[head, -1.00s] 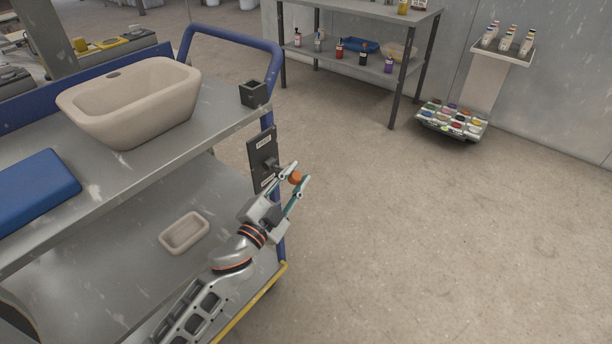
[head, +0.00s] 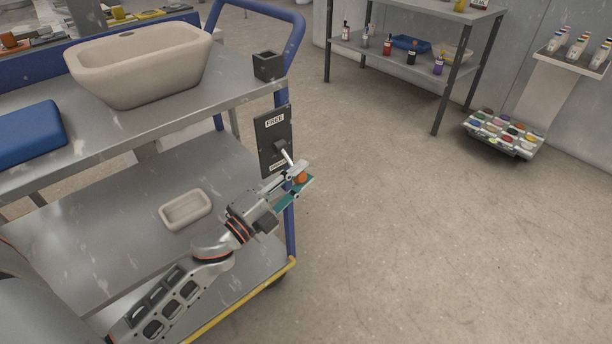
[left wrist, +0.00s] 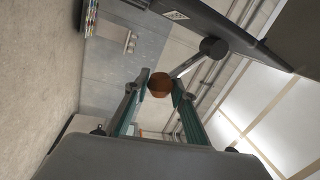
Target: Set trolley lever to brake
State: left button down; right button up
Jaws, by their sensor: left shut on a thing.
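The trolley lever (head: 287,157) sits on a dark plate (head: 265,143) fixed at the trolley's right end. Its light rod slants down and right from the pivot to an orange knob (head: 300,177). The upper label reads FREE; the lower label is small and hard to read. My left gripper (head: 302,178) is shut on the knob, below and right of the pivot. The left wrist view shows the orange knob (left wrist: 160,86) between the fingertips, with the rod (left wrist: 187,66) running to the round pivot. My right gripper is not in view.
The trolley (head: 190,110) carries a beige basin (head: 140,75), a blue block (head: 30,135) and a black cup (head: 268,66) on top. A small beige dish (head: 185,209) is on its lower shelf. Shelving (head: 420,60) stands behind.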

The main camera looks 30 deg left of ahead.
pick_arm(q)
jog(key=shift+a+f+m, duration=0.15)
jog(key=shift+f+m, duration=0.15)
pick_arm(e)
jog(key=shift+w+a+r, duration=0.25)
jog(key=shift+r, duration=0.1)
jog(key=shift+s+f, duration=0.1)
pick_arm(q)
jog(key=c, duration=1.7)
grip_release()
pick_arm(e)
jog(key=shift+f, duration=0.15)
pick_arm(q)
jog(key=shift+r, duration=0.1)
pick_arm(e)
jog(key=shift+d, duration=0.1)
pick_arm(q)
jog(key=v, duration=1.2)
